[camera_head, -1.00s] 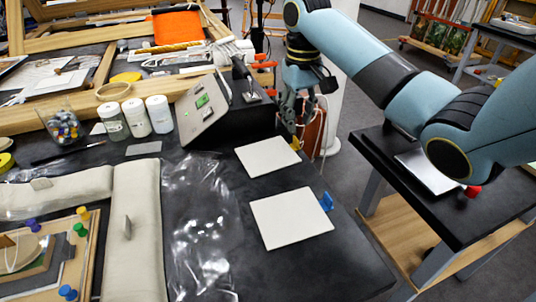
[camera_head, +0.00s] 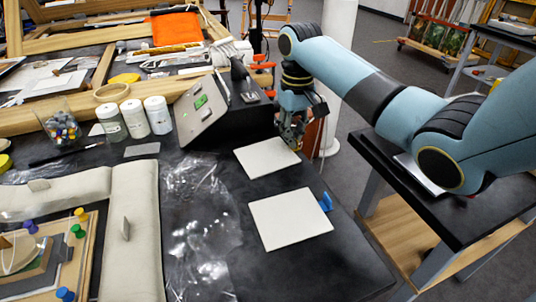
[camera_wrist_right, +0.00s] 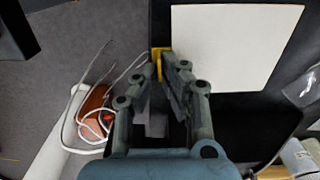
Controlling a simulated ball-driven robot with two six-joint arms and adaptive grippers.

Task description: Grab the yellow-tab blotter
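The yellow-tab blotter (camera_head: 267,158) is a flat white square on the dark table, near its back right edge. It also shows in the right wrist view (camera_wrist_right: 235,45). Its yellow tab (camera_wrist_right: 156,58) sticks out at the blotter's edge there, right at my right fingertips; in the head view my gripper hides it. My right gripper (camera_head: 292,138) points down at the blotter's back right corner. Its fingers (camera_wrist_right: 157,70) stand close around the tab, but I cannot tell whether they touch it. My left gripper is not in view.
A second white blotter (camera_head: 291,219) with a blue tab (camera_head: 326,202) lies nearer. Clear plastic film (camera_head: 197,225) lies left of the blotters. A side table (camera_head: 469,226) is at the right.

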